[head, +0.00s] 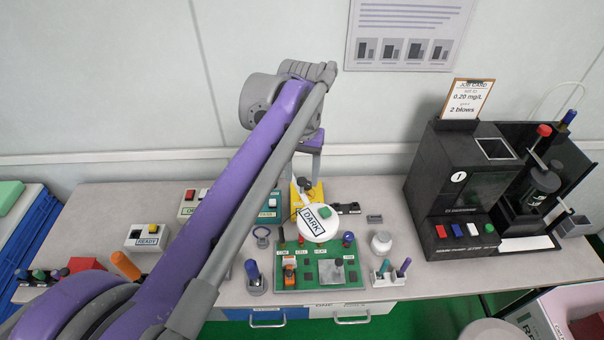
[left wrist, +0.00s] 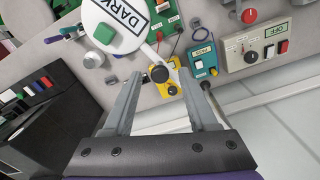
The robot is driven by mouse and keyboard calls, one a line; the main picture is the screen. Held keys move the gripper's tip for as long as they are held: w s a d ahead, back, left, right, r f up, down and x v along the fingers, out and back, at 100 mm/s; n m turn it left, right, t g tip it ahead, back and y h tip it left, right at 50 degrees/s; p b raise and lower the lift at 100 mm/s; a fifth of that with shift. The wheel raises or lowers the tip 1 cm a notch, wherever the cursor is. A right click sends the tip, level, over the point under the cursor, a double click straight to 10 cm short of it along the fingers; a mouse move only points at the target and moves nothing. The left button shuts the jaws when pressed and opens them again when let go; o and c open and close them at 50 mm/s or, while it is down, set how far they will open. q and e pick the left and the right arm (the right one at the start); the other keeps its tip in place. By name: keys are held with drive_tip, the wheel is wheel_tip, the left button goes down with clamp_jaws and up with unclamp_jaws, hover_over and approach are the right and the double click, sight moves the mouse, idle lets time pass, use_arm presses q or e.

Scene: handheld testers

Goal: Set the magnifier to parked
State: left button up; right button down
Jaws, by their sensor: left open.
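A white round head marked DARK (head: 318,223), which I take to be the magnifier, hangs over the back edge of a green circuit board (head: 342,270). It also shows in the left wrist view (left wrist: 113,22), joined by a short pale arm to a dark knob (left wrist: 160,73) on a yellow base (left wrist: 172,88). The yellow base (head: 297,205) stands behind the board. My left gripper (head: 306,176) points down above this base; in the left wrist view (left wrist: 160,76) its open fingers lie on either side of the knob. I cannot tell whether they touch it. My right gripper is not in view.
A black analyser (head: 465,190) with a job card (head: 467,99) stands at the right. A white jar (head: 381,242) and a pen holder (head: 388,277) stand right of the board. My left arm hides part of the bench.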

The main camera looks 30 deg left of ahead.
use_arm(q)
drive_tip(key=shift+f, duration=0.1)
clamp_jaws()
idle(0.3)
idle(1.1)
